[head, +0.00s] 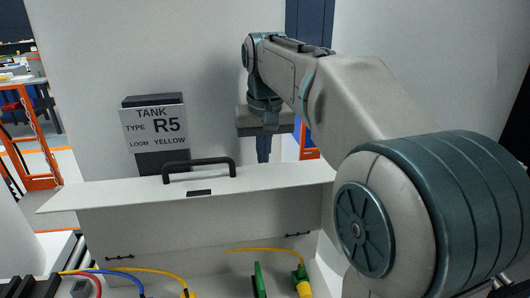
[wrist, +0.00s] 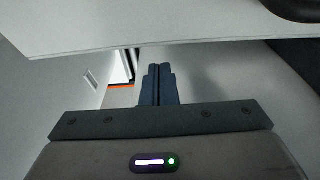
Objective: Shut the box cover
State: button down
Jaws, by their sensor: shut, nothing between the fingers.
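The box cover (head: 110,196) is light grey and stands raised on its hinged side, open, in the head view. Its flanged edge carries a black handle (head: 199,163), and its inner face (head: 200,228) looks toward me. In the wrist view the cover (wrist: 130,32) fills the top as a pale panel, with part of the dark handle (wrist: 297,8) at the top right corner. My gripper (head: 263,157) is behind the cover's edge, right of the handle; its lower end is partly hidden. In the wrist view my gripper (wrist: 158,72) is shut and empty, apart from the cover.
Below the cover the open box holds yellow, blue and red cables and a green-and-yellow connector (head: 303,282). A sign reading TANK R5 (head: 155,127) stands behind the cover, before a pale wall (head: 200,50). An orange-framed table (head: 30,125) is far left.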

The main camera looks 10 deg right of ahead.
jog(key=shift+s+r, duration=0.2)
jog(key=shift+s, duration=0.8)
jog(key=shift+s, duration=0.1)
